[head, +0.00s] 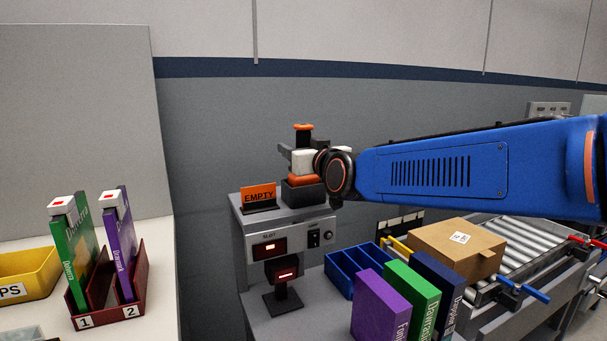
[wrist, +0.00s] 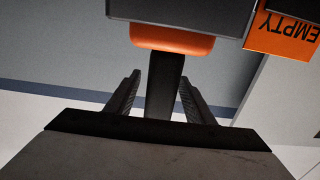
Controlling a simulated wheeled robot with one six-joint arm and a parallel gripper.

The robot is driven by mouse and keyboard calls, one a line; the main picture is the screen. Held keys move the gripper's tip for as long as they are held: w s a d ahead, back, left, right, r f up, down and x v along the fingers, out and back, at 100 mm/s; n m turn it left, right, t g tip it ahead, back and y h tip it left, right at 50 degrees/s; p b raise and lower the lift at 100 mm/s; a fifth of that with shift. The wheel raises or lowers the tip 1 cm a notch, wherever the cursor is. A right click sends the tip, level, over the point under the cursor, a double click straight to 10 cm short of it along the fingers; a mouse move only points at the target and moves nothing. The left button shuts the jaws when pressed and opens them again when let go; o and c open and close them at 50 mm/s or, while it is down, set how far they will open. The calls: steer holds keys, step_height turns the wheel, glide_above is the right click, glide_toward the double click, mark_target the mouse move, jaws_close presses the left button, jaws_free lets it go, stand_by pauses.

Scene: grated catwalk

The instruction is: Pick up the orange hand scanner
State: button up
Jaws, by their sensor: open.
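The orange hand scanner (head: 303,127) stands upright in a dark holder (head: 303,194) on top of a grey cabinet. Its orange top and orange lower part show above and below my gripper (head: 290,157), which hides much of its middle. In the wrist view, which is upside down, the scanner's orange lower part (wrist: 172,40) meets the dark holder (wrist: 180,10). Its black handle lies between the two fingers of my gripper (wrist: 161,80). The fingers are open on either side of the handle, with a gap visible on each side.
An orange EMPTY sign (head: 258,196) stands left of the holder, close by. Below are a dark stand device (head: 282,298), a blue divided bin (head: 352,268), several upright boxes and a cardboard box (head: 450,250) by a roller conveyor. A red rack (head: 108,302) holds two boxes at left.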

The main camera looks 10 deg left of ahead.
steer(key=shift+w+a, duration=0.1)
steer(key=shift+w, duration=0.1)
jaws_close()
steer(key=shift+r, duration=0.1)
